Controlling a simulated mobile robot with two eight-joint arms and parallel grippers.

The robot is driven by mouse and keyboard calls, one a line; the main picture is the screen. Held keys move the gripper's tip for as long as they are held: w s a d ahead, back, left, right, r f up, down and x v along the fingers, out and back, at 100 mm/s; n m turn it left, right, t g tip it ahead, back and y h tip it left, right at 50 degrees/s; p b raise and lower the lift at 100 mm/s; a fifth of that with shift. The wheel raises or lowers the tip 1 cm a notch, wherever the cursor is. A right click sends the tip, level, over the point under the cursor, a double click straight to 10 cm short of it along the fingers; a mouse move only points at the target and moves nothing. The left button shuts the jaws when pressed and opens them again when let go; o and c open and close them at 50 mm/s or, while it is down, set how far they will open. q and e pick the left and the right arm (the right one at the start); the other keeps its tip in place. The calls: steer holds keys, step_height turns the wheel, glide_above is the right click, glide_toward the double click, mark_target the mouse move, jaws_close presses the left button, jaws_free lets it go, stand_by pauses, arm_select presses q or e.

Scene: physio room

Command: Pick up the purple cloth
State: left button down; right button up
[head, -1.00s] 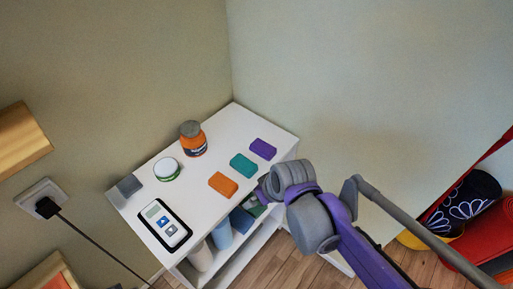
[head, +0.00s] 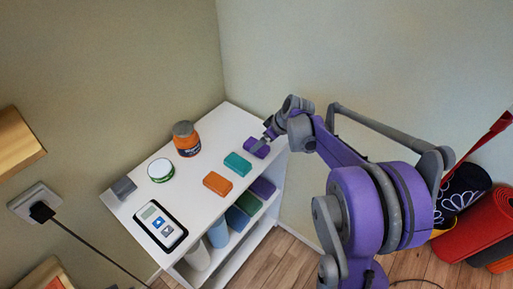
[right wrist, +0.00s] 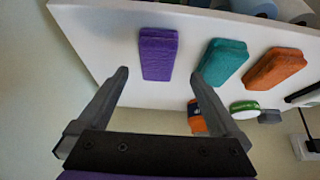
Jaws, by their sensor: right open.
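The purple cloth (head: 256,148) is a small folded block on the white shelf top, at its right end in the head view. In the right wrist view the purple cloth (right wrist: 158,54) lies beyond the fingertips, between their lines. My right gripper (head: 268,138) is at the cloth's right edge in the head view. It is open and empty, its two fingers apart in the right wrist view (right wrist: 160,74). My left gripper is not in view.
On the shelf top (head: 200,196) are a teal cloth (head: 237,164), an orange cloth (head: 217,183), an orange jar (head: 186,139), a round tin (head: 160,170), a grey block (head: 123,187) and a white device (head: 160,225).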

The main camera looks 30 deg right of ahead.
steer(key=x, duration=0.5)
steer(key=shift+w+d+f, duration=0.1)
steer(key=shift+d+f, duration=0.1)
steer(key=shift+f, duration=0.05)
steer(key=c, duration=1.4)
steer(key=shift+r, duration=0.1)
step_height(320, 180, up, 10)
steer(key=shift+p, duration=0.3)
